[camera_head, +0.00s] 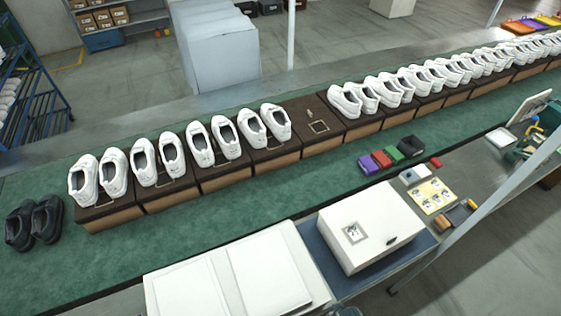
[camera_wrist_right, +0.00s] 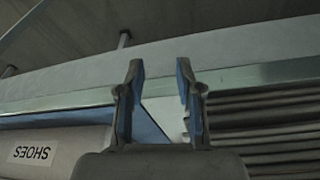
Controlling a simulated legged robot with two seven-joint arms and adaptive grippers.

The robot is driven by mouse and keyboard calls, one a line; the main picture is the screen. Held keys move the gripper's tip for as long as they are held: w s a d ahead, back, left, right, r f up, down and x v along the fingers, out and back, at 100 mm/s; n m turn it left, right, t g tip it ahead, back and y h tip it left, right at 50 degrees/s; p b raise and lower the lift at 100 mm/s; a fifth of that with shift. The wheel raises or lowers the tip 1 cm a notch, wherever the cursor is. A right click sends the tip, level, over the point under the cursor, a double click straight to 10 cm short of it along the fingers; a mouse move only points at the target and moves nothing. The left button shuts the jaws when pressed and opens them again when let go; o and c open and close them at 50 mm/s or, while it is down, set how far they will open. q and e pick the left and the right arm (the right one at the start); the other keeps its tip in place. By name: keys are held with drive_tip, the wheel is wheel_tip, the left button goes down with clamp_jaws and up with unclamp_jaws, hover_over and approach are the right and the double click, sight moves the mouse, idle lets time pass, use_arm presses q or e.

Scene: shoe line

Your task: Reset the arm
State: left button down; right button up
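My right gripper (camera_wrist_right: 160,72) shows in the right wrist view. Its two blue-padded fingers are apart and nothing is held between them. A pale ledge with a metal edge lies behind the fingers, and the gripper does not clearly touch it. Neither gripper can be made out in the head view, and my left gripper is in no view. Both arms are essentially hidden from the head view.
White shoes (camera_head: 223,137) stand in pairs on dark trays along the green conveyor (camera_head: 187,217); one tray (camera_head: 311,122) is empty. Black shoes (camera_head: 34,223) sit at left. A white box (camera_head: 369,229) stands in front. A surface labelled SHOES (camera_wrist_right: 35,153) is beside my right gripper.

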drive_tip(key=s+d+f+g+b, duration=0.1)
drive_tip(key=s+f, duration=0.3)
drive_tip(key=f, duration=0.5)
drive_tip(key=s+f+b, duration=0.2)
drive_tip(key=s+f, duration=0.1)
drive_tip(key=f, duration=0.7)
drive_tip(key=s+d+f+b, duration=0.1)
drive_tip(key=s+d+f, duration=0.1)
drive_tip(key=s+f, duration=0.9)
drive_tip(key=s, duration=0.2)
drive_tip(key=shift+s+d+g+b, duration=0.25)
drive_tip(key=shift+s+g+b, duration=0.05)
drive_tip(key=shift+g+b, duration=0.1)
drive_tip(key=shift+f, duration=0.1)
